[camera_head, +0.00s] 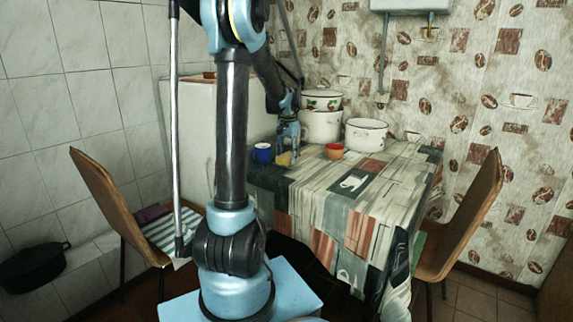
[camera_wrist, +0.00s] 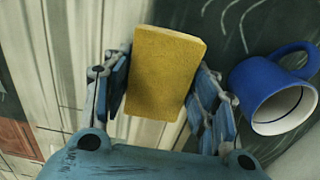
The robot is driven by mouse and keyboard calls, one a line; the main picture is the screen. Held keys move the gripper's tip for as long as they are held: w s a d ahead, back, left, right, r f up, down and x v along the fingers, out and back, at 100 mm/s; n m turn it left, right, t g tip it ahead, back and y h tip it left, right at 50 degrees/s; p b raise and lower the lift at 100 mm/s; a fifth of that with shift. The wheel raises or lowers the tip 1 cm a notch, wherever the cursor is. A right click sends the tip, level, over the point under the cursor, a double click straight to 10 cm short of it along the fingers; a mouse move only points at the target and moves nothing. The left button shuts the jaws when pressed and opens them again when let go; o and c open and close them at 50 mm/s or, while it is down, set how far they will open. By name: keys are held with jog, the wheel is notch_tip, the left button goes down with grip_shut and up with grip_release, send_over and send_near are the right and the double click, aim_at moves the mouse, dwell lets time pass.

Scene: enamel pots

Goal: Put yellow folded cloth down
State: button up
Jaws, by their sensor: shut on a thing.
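The yellow folded cloth (camera_wrist: 165,72) is a flat rectangular block between the fingers of my gripper (camera_wrist: 162,85) in the wrist view. The blue fingers stand on its left and right sides, shut on it. In the head view the yellow cloth (camera_head: 284,159) shows small below my gripper (camera_head: 288,150), at the left back part of the table (camera_head: 345,215). The patterned tablecloth lies below it. I cannot tell whether the cloth touches the table.
A blue mug (camera_wrist: 275,92) lies close to the right finger in the wrist view; the head view shows it (camera_head: 262,153) left of the gripper. The table's front is clear. Chairs (camera_head: 466,215) flank it.

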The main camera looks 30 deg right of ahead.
aim_at(288, 156)
jog(key=shift+f, duration=1.55)
jog(key=shift+f, duration=0.1)
jog(key=o, duration=1.2)
notch_tip(288, 156, up, 12)
jog(key=shift+a+r, duration=0.1)
jog(key=s+a+n+t, duration=0.1)
jog(key=s+a+n, duration=0.25)
jog(key=a, duration=0.95)
jog(key=s+a+n, duration=0.3)
jog(key=s+a, duration=0.1)
jog(key=a, duration=1)
jog(key=s+a+f+n+t, duration=0.1)
jog(key=s+a+f+n, duration=0.6)
jog(key=s+a+f, duration=0.6)
jog(key=s+f, duration=0.1)
jog(key=s, duration=0.1)
jog(key=shift+s, duration=0.3)
